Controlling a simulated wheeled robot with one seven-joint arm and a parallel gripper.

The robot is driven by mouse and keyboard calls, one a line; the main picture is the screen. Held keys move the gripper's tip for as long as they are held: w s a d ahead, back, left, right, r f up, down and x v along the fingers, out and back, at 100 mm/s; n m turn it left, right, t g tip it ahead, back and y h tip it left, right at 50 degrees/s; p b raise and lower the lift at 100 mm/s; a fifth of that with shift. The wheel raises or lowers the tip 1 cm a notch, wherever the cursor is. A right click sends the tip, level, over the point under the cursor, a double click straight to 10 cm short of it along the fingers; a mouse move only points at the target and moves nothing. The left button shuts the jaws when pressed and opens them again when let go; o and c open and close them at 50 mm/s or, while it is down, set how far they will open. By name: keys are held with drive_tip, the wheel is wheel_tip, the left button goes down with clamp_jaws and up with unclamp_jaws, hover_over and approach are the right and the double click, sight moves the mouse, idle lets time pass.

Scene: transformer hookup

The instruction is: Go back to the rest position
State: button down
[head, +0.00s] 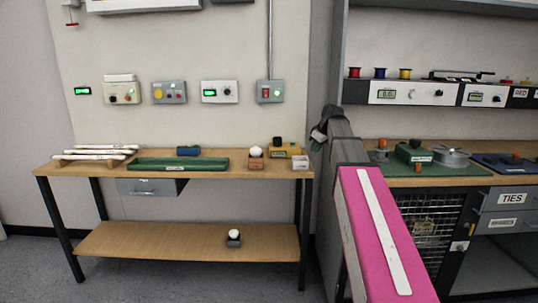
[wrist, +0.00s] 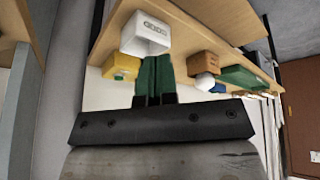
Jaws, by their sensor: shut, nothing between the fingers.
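My gripper (wrist: 155,72) shows in the wrist view with its two green fingers together and nothing between them. It points toward the right end of the wooden table (head: 66,169), apart from the things there. In the head view my pink and grey arm rises at right of centre, with its dark end in front of the gap between table and workbench. The fingers cannot be made out there. The task names no object.
The table holds a green tray (head: 150,164), a brown block (head: 256,163) with a white ball, a yellow item (head: 291,149) and a white box (head: 300,162). The workbench (head: 440,181) at right carries a green unit (head: 412,153). Floor shows at lower left.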

drive_tip(key=s+f+m+g+h, duration=0.1)
drive_tip(key=s+f+m, duration=0.2)
drive_tip(key=s+f, duration=0.6)
drive_tip(key=s+f+m+g+h, duration=0.1)
drive_tip(key=s+f+m, duration=0.2)
drive_tip(key=s+f, duration=0.7)
drive_tip(key=s+a+f+m+g+h, duration=0.1)
drive_tip(key=s+f, duration=0.8)
drive_tip(key=f, duration=0.9)
drive_tip(key=m+g, duration=0.1)
drive_tip(key=m, duration=0.1)
drive_tip(key=shift+s+f+m, duration=0.2)
drive_tip(key=shift+s+m, duration=0.1)
drive_tip(key=shift+s, duration=0.05)
drive_tip(key=shift+a, duration=0.1)
